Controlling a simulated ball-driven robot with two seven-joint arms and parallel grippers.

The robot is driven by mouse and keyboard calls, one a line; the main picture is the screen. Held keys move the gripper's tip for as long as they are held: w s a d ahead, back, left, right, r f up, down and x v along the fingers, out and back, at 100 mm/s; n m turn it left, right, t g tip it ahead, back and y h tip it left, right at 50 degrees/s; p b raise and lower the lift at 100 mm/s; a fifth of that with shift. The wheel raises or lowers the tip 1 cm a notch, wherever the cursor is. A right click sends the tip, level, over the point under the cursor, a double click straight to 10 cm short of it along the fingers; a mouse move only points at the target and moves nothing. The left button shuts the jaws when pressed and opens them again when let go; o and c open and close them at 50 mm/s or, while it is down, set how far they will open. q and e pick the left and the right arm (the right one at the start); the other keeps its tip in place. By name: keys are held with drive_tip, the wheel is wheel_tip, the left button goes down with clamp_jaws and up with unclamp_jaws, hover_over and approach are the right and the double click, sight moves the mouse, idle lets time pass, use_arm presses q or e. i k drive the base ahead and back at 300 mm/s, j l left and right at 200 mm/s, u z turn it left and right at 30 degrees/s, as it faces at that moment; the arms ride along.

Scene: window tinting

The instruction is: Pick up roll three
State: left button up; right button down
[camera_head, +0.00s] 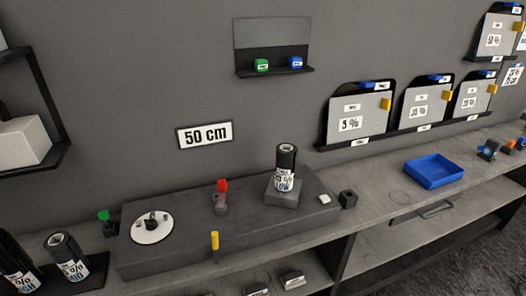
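A dark roll (286,168) with a white printed label stands upright on a small grey block (283,192) on the dark raised bench section. A second dark roll (67,257) with a white label stands at the lower left on a dark tray. A third dark roll (14,262) stands left of it, cut by the picture edge. I cannot tell which of them is roll three, as the labels are too small to read surely. Neither of my grippers is in view.
A white disc (152,228), a red-topped piece (221,197) and a yellow post (214,241) sit on or by the dark bench section (250,215). A blue tray (433,171) lies at the right. A wall shelf (275,70) holds green and blue blocks.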

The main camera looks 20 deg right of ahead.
sight(287, 153)
drive_tip(key=j+u, duration=0.2)
drive_tip(key=u, duration=0.2)
drive_tip(key=k+j+u, duration=0.1)
drive_tip(key=j+u, duration=0.15)
drive_tip(key=u, duration=0.15)
drive_tip(key=j+u, duration=0.2)
drive_tip(key=u, duration=0.15)
drive_tip(key=j+u, duration=0.25)
drive_tip(key=u, duration=0.15)
drive_tip(key=j, duration=0.35)
drive_tip(key=i, duration=0.05)
